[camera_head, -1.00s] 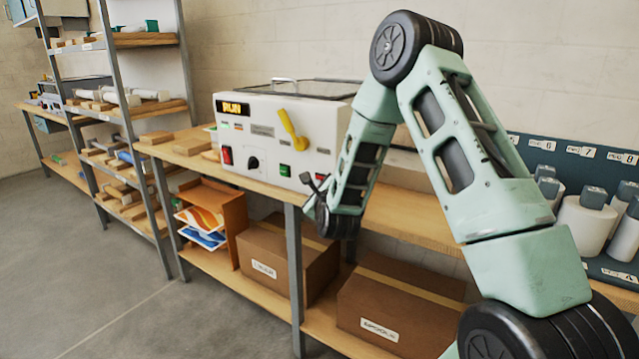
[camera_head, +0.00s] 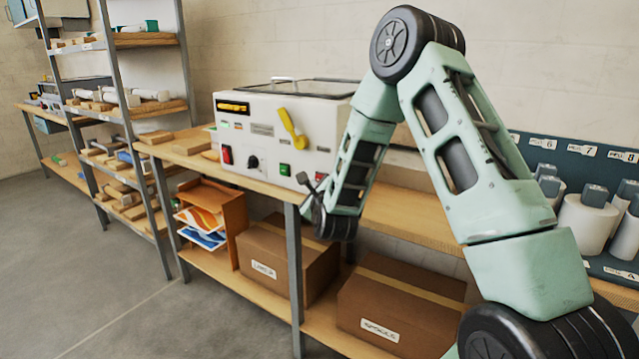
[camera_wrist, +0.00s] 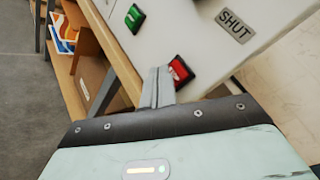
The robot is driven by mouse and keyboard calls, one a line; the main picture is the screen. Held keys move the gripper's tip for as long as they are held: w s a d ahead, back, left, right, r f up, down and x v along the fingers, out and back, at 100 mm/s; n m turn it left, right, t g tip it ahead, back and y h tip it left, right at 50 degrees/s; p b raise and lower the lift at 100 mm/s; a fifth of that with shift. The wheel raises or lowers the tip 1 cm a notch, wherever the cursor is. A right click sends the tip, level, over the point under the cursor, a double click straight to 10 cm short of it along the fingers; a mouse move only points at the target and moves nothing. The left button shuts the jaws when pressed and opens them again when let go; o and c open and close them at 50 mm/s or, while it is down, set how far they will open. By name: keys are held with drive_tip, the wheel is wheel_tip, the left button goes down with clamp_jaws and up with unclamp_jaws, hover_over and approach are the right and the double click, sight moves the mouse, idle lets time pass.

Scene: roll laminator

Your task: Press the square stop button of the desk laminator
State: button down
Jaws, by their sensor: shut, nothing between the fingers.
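The white desk laminator (camera_head: 265,140) stands on the wooden bench. Its square red button (camera_wrist: 181,71) shows in the wrist view, partly covered by my fingers; in the head view it is a small red patch (camera_head: 320,177) close to my gripper. My gripper (camera_head: 306,181) is shut and empty, right at the laminator's lower front. In the wrist view its fingertips (camera_wrist: 159,72) overlap the left edge of the red button; I cannot tell whether they touch it. A square green button (camera_wrist: 134,18) is farther along the panel.
The panel also carries an amber display (camera_head: 233,107), a yellow lever (camera_head: 294,129), a red rocker switch (camera_head: 227,155) and a black knob (camera_head: 253,162). A "SHUT" label (camera_wrist: 236,25) is near the red button. Cardboard boxes (camera_head: 285,262) sit on the shelf below.

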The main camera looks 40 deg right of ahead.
drive_tip(key=shift+s+a+b, duration=0.25)
drive_tip(key=shift+s+a, duration=0.05)
drive_tip(key=shift+a, duration=0.5)
drive_tip(key=shift+s+a+b, duration=0.2)
drive_tip(key=shift+s+a, duration=0.1)
drive_tip(key=shift+a, duration=0.5)
drive_tip(key=shift+s+a+b, duration=0.25)
drive_tip(key=shift+s+a, duration=0.05)
drive_tip(key=shift+a, duration=0.5)
